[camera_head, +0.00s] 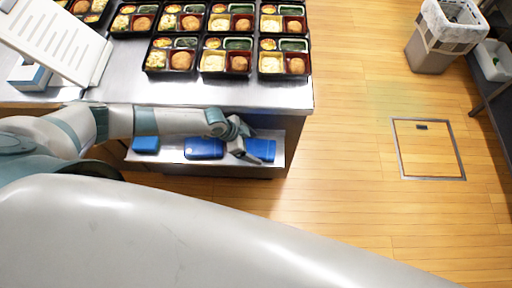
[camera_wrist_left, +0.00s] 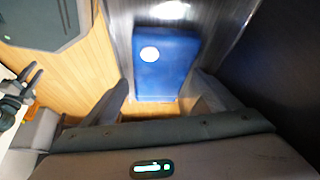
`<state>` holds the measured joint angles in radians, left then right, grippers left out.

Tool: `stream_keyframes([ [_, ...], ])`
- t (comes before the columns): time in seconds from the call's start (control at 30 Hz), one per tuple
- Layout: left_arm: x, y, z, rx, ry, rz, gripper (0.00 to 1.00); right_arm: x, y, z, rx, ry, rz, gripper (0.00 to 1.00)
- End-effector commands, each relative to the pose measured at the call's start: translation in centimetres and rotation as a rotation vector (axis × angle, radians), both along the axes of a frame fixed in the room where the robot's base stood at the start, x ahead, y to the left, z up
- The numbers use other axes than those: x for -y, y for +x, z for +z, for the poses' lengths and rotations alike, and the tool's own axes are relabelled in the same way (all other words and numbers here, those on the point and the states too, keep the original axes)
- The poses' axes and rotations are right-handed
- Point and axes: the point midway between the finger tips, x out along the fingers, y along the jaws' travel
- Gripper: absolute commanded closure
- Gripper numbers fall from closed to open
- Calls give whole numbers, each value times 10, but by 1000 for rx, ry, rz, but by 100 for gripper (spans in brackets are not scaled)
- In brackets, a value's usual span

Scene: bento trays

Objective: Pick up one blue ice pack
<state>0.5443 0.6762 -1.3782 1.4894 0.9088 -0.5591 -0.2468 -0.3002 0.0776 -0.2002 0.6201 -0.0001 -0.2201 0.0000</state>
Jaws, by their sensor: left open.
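Several blue ice packs lie on a metal shelf (camera_head: 173,157) below the counter: one at the left (camera_head: 146,144), one in the middle (camera_head: 204,149), one at the right (camera_head: 261,149). My left gripper (camera_head: 244,148) is at the right ice pack, its fingers over that pack's left part. In the left wrist view the gripper (camera_wrist_left: 162,92) is open, and a blue ice pack (camera_wrist_left: 166,66) with a white round spot lies ahead between the two fingers. I cannot tell whether the fingers touch it. My right gripper is not in view.
The steel counter (camera_head: 200,93) above the shelf carries several filled bento trays (camera_head: 226,57) and a white slatted rack (camera_head: 60,35). A waste bin (camera_head: 436,45) and a floor hatch (camera_head: 428,150) are at the right. Open wooden floor lies right of the counter.

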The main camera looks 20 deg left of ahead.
Motion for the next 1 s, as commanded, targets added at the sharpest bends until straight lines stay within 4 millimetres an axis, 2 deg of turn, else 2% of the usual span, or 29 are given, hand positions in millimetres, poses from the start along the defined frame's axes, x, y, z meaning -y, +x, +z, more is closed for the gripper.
stream_keyframes([
  [0.77, 0, 0, -3, 0, 0, 0, 17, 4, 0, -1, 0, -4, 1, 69],
  [0.8, 0, 0, -2, 0, 0, 0, 22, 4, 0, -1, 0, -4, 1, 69],
  [0.97, 0, 0, -2, 0, 1, 0, 60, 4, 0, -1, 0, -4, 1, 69],
  [1.0, 0, 0, -2, 0, 1, 0, 61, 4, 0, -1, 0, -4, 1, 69],
])
